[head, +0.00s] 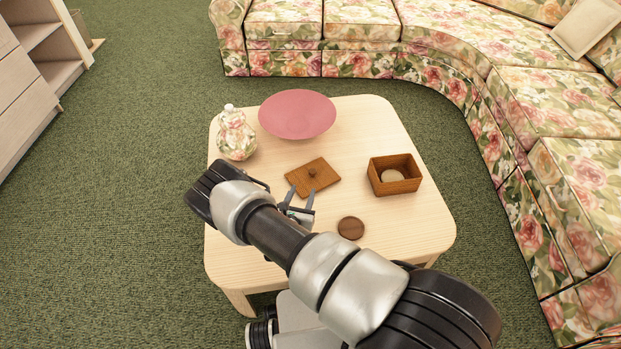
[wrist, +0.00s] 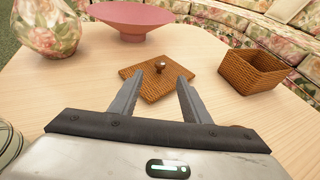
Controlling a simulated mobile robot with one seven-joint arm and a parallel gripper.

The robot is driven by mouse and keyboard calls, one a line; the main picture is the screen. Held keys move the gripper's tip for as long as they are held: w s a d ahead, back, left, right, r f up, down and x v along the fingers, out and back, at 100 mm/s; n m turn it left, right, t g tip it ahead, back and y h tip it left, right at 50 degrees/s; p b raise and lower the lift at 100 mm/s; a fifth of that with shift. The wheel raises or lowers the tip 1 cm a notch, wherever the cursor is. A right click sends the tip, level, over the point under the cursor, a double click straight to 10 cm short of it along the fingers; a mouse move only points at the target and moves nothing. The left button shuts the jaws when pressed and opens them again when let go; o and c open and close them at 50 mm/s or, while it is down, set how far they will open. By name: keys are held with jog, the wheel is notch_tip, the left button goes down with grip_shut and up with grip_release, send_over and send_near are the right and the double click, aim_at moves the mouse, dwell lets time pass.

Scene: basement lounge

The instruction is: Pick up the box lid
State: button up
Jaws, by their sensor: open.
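The box lid (head: 314,178) is a flat, square brown woven-looking piece with a small round knob, lying on the pale wooden table (head: 425,231). In the wrist view the lid (wrist: 147,84) lies just beyond my fingertips, its knob (wrist: 159,64) showing between them. My gripper (head: 302,190) is open and empty, close to the lid's near edge; I cannot tell whether a finger touches it. It also shows in the wrist view (wrist: 172,72).
A pink bowl (head: 297,114) stands behind the lid and a floral vase (head: 236,134) at the back left. A dark round disc (head: 351,228) lies at the near side. A floral sofa (head: 440,40) curves around the table's back and right. Bare tabletop separates the lid and box.

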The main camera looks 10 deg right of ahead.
jog(key=b, duration=0.2)
send_near(312, 171)
jog(key=x, duration=0.3)
jog(key=shift+w+r, duration=0.1)
jog(key=shift+r, duration=0.2)
jog(key=b+x, duration=0.1)
jog(key=x, duration=0.1)
jog(key=f+b+x, duration=0.1)
jog(key=x, duration=0.1)
jog(key=shift+w+d+f+b, duration=0.1)
jog(key=shift+w+d+b, duration=0.1)
jog(key=shift+b, duration=0.2)
jog(key=shift+w+d, duration=0.1)
jog(key=shift+w, duration=0.15)
grip_shut()
